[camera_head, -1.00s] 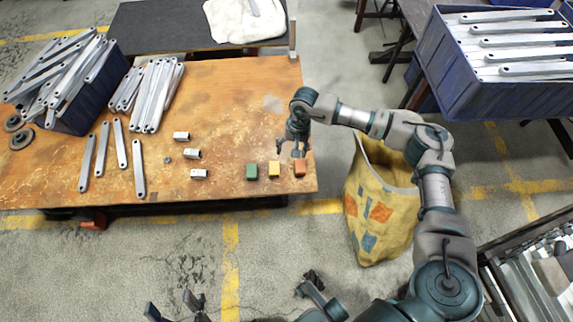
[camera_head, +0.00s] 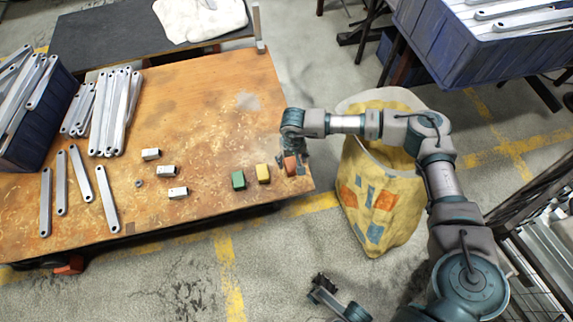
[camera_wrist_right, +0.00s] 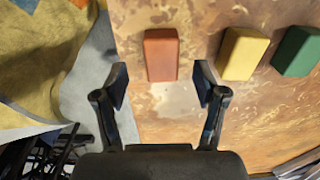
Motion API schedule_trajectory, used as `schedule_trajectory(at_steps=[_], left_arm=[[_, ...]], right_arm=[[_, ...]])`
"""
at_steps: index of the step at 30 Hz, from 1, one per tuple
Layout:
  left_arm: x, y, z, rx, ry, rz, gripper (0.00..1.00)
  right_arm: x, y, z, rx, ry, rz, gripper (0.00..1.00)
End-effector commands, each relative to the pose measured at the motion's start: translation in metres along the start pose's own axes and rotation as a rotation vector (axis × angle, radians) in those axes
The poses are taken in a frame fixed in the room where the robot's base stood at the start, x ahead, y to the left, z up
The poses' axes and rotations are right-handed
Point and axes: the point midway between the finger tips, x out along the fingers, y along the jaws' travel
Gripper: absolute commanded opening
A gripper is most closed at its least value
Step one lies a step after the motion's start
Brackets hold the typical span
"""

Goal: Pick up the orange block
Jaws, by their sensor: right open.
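The orange block (camera_head: 291,166) stands on the worn wooden tabletop near its right front corner. It also shows in the right wrist view (camera_wrist_right: 161,54), upright in the picture and centred between the fingers. My right gripper (camera_head: 293,157) is over the block in the head view and partly covers it. In the right wrist view my right gripper (camera_wrist_right: 161,84) is open and empty, with one finger to each side of the block and a gap on both sides. Its height above the block is hard to tell.
A yellow block (camera_head: 263,173) and a green block (camera_head: 238,180) stand left of the orange one. Several metal sleeves and flat brackets lie farther left. A patterned yellow bag (camera_head: 377,205) stands on the floor beside the table's right edge.

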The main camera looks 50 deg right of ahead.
Motion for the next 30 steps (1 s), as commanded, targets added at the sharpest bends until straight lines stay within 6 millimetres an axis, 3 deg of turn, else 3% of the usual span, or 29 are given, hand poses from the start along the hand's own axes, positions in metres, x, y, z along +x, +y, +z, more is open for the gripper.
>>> schedule_trajectory(at_steps=[1, 5, 15, 21, 24, 30], left_arm=[[-0.005, -0.001, 0.008, 0.000, 0.007, 0.002, 0.69], [0.000, 0.000, 0.011, 0.002, 0.038, 0.014, 0.69], [0.006, 0.001, 0.007, 0.003, 0.061, 0.022, 0.69], [0.006, 0.001, 0.013, 0.004, 0.053, 0.021, 0.69], [0.006, 0.000, 0.013, 0.004, 0.053, 0.021, 0.69], [0.006, 0.000, 0.013, 0.004, 0.054, 0.021, 0.69]], right_arm=[[0.022, 0.000, 0.000, -0.001, -0.013, 0.008, 0.71], [0.039, 0.000, -0.003, -0.001, -0.013, 0.007, 0.71], [0.039, -0.001, -0.004, 0.001, -0.003, 0.001, 0.71], [0.040, -0.001, -0.004, 0.001, -0.004, 0.002, 0.21], [0.040, -0.001, -0.004, 0.001, -0.004, 0.002, 0.01], [0.040, -0.001, -0.004, 0.001, -0.004, 0.002, 0.01]])
